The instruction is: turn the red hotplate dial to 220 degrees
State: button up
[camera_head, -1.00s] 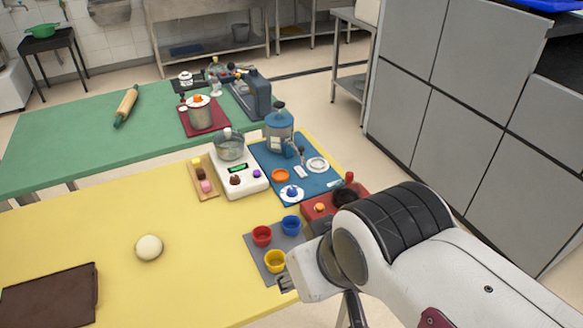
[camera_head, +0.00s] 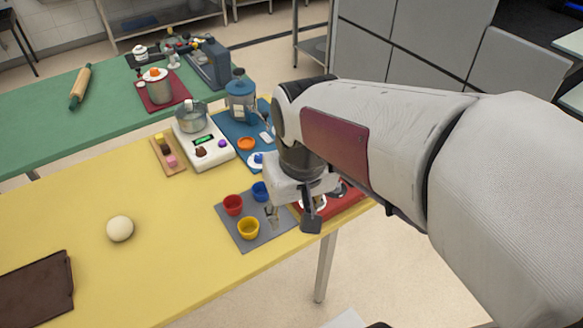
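The red hotplate (camera_head: 350,205) sits at the right end of the yellow table, mostly hidden by my gripper and arm. Its dial cannot be made out; only a patch of pale marking shows beside the dark finger. My gripper (camera_head: 291,217) points down over the hotplate's left edge and the grey mat. Its two fingers are apart, with nothing seen between them. Whether a finger touches the hotplate cannot be told.
A grey mat (camera_head: 245,241) with red (camera_head: 233,205), blue (camera_head: 260,191) and yellow (camera_head: 248,228) cups lies just left of my gripper. A white scale (camera_head: 212,160) with a pot and a blue mat (camera_head: 232,128) stand behind.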

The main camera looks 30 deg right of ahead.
jog(key=w+d+f+m, duration=0.2)
jog(key=w+d+f, duration=0.1)
jog(key=w+d, duration=0.1)
jog(key=w+d+f+m+g, duration=0.1)
jog(key=w+d+f+m, duration=0.1)
jog(key=d, duration=0.4)
jog(key=w+d+f+m+g, duration=0.1)
jog(key=w+d+f+m, duration=0.1)
jog(key=w+d+f, duration=0.2)
jog(key=shift+w+d+f+y, duration=0.15)
jog(key=shift+w+d, duration=0.1)
jog(key=shift+w, duration=0.55)
jog(key=shift+w+d+r+y, duration=0.1)
jog(key=shift+w+d+y, duration=0.1)
jog(key=shift+w, duration=0.6)
jog(key=shift+f, duration=0.15)
jog(key=shift+f, duration=3.85)
jog(key=c, duration=1.1)
